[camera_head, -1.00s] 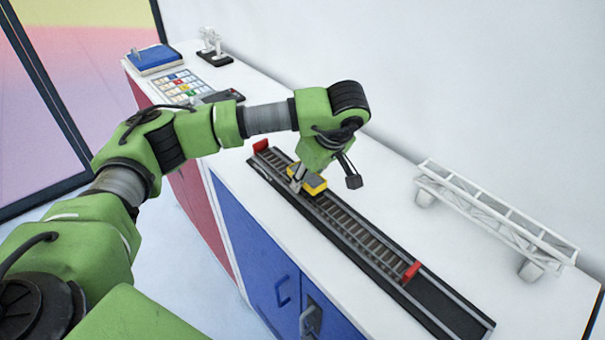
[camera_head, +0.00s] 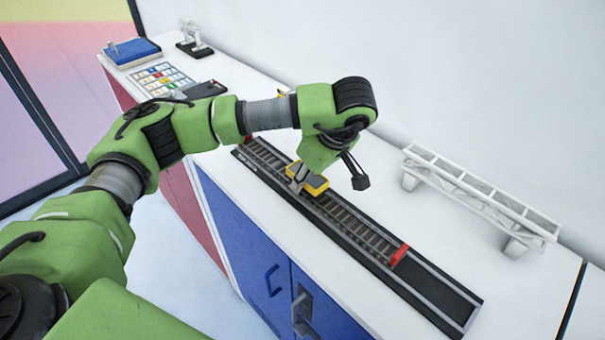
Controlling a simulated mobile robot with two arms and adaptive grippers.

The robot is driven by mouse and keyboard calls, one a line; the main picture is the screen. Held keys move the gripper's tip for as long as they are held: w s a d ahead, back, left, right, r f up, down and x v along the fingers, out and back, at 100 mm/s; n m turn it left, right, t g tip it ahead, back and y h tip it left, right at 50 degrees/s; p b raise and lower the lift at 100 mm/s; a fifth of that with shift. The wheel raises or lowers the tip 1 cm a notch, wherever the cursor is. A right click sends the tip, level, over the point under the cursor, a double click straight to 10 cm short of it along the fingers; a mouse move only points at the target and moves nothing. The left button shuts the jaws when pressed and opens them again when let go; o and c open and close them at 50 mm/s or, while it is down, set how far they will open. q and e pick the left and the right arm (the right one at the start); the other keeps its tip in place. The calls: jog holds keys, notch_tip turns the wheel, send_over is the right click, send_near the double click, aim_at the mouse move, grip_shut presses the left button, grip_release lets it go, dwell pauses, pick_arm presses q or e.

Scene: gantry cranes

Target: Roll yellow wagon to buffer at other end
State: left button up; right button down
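The yellow wagon (camera_head: 318,186) stands on the dark rail track (camera_head: 352,224), which runs diagonally along the white bench top. A red buffer (camera_head: 399,255) stands at the near right end of the rails. Another red buffer (camera_head: 249,140) shows at the far left end, partly hidden by my arm. My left gripper (camera_head: 330,184) is over the wagon with its fingers spread. One finger is down at the wagon's left side, seemingly touching it. The other is out to the right, apart from the wagon. My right gripper is not in view.
A white gantry frame (camera_head: 480,197) stands at the right behind the track. A button panel (camera_head: 163,79), a blue box (camera_head: 132,52) and small white figures (camera_head: 192,36) are at the far left. Rails between the wagon and near buffer are clear.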

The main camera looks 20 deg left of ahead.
aim_at(367, 235)
pick_arm(q)
jog(key=shift+s+d+f, duration=0.15)
jog(key=shift+s+d, duration=0.15)
jog(key=shift+d, duration=0.2)
jog(key=shift+s+d+f, duration=0.1)
jog(key=shift+s+d, duration=0.15)
jog(key=shift+d, duration=0.2)
